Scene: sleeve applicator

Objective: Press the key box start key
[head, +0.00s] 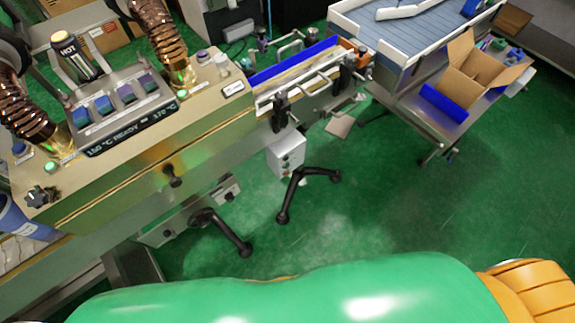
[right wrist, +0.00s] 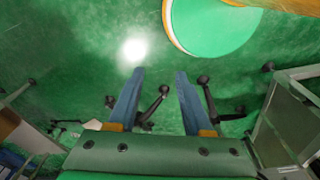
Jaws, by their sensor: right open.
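A small light-grey box (head: 286,153) with a few small buttons on its face hangs below the near end of the rail section in the head view. It may be the key box; its key labels are too small to read. A low panel (head: 228,188) with a dark knob sits on the machine's lower side. My right gripper (right wrist: 158,74) shows only in the right wrist view. Its two blue fingers are apart with nothing between them, above the green floor. Neither gripper shows in the head view, and my left gripper is out of sight.
The long metal machine (head: 160,140) carries a display, several lit buttons and copper hoses at left. Black feet (head: 300,190) stand on the green floor. A cart (head: 440,115) with an open cardboard box (head: 468,75) is at right. The floor in front is free.

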